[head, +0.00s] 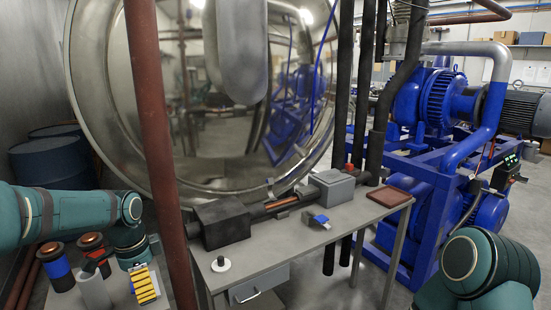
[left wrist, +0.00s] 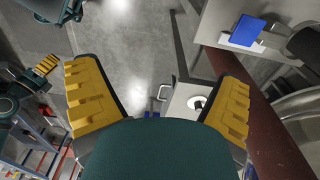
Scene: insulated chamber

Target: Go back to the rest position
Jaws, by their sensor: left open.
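My left gripper (head: 145,285) is at the lower left of the head view, with one yellow-padded finger showing beside the rust-red pipe. In the left wrist view both yellow fingers (left wrist: 162,105) stand wide apart with nothing between them. Floor and part of the workbench show beyond them. My right arm shows at the lower right of the head view, but its gripper is outside that view. Yellow-padded parts, which look like my right gripper (left wrist: 47,65), show at the left of the left wrist view; their opening is unclear.
A rust-red upright pipe (head: 153,150) stands between my left arm and the workbench (head: 275,248). The bench carries a grey box (head: 332,188), a blue item (head: 319,219) and a white round piece (head: 221,264). Blue pump machinery (head: 425,230) stands at right. Cylindrical parts (head: 57,268) are near my left gripper.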

